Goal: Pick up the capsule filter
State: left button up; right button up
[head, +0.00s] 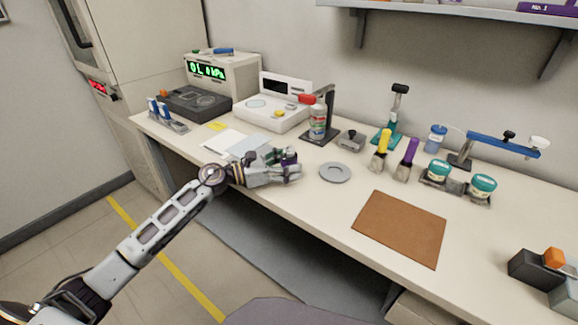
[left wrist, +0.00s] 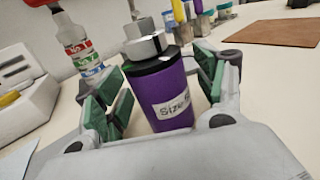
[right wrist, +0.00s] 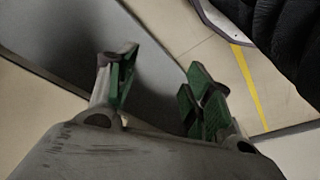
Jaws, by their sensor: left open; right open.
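A purple cylinder (left wrist: 162,95) with a black rim, a grey metal hex fitting on top and a white label starting "Size" appears to be the capsule filter. It stands between the green-padded fingers of my left gripper (left wrist: 160,100), which is open, with gaps showing at the pads. In the head view the purple cylinder (head: 289,156) is mostly hidden behind my left gripper (head: 284,168), near the bench's front edge. My right gripper (right wrist: 155,90) is open and empty, with the floor and a grey surface beyond it; it is not in the head view.
A grey ring dish (head: 335,173) lies just right of my left gripper. Brushes, teal-lidded jars (head: 438,171) and a brown mat (head: 400,228) are to the right.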

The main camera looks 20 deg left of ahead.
aim_at(289, 147)
pick_arm(q)
jog(key=c, duration=1.4)
jog(key=shift+c, duration=0.2)
jog(key=shift+r, duration=0.2)
jog(key=shift+r, duration=0.55)
notch_tip(289, 147, up, 8)
jog(key=shift+f+p, duration=0.2)
jog(key=shift+p, duration=1.05)
jog(key=shift+r, duration=0.45)
pick_arm(e)
jog(key=f, duration=0.3)
jog(key=shift+s+d+f+g, duration=0.3)
jog(key=shift+d+f, duration=0.1)
jog(key=shift+r, duration=0.1)
